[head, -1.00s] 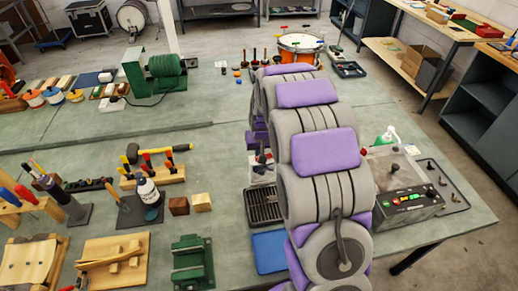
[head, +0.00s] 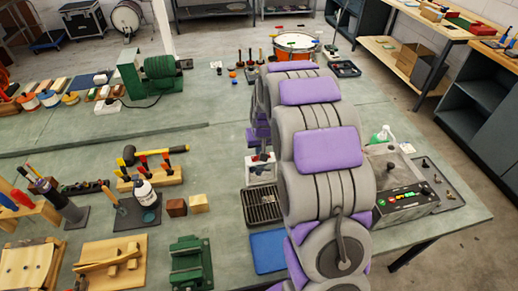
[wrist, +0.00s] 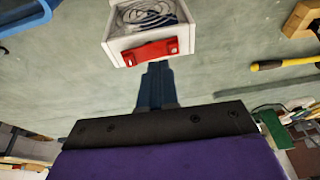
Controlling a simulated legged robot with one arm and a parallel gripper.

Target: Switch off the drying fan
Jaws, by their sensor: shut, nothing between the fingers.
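A white box with a round wire grille and a red rocker switch (wrist: 150,52) on its near face, which looks like the drying fan (wrist: 112,48), stands at the top of the wrist view. In the head view the fan (head: 261,173) shows partly, just left of my arm, which hides the rest. My gripper (wrist: 158,66) is shut and empty, its blue fingertips pointing at the fan just below the red switch. I cannot tell whether they touch it, or which way the rocker is tipped. My arm hides the gripper in the head view.
A black drip grate (head: 263,207) and a blue mat (head: 268,251) lie near the fan. A control box with lit buttons (head: 406,199) stands right of my arm. A yellow-handled hammer (head: 157,154) and a tool rack lie to the left.

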